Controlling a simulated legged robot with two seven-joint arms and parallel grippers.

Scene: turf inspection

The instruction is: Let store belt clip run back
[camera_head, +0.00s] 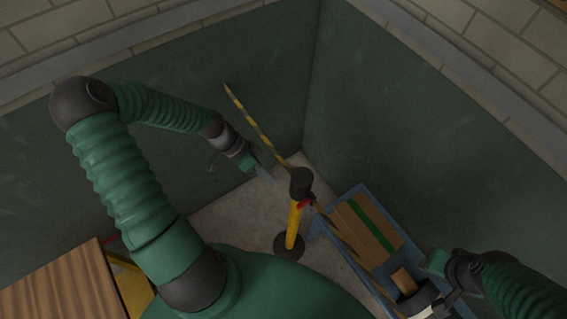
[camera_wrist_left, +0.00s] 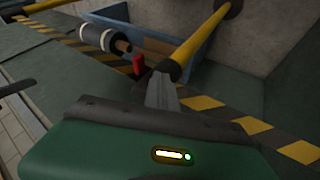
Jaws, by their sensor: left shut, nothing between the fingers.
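A yellow post (camera_head: 293,228) with a black head (camera_head: 301,183) stands upright on a round dark base. A red piece (camera_head: 304,203) sits at the head; it also shows in the left wrist view (camera_wrist_left: 138,65). A black-and-yellow striped belt (camera_head: 252,122) runs from the upper left to the post head and on toward the lower right. My left gripper (camera_head: 270,172) is shut and empty, just left of the head, near the belt. In the left wrist view its fingers (camera_wrist_left: 161,92) overlap the head. My right gripper (camera_head: 438,300) is at the lower right, its fingers unclear. I cannot make out a separate belt clip.
A blue crate (camera_head: 318,228) right of the post holds a brown box with a green stripe (camera_head: 365,225). Dark green walls (camera_head: 390,110) close the corner. A wooden top (camera_head: 60,285) is at the lower left.

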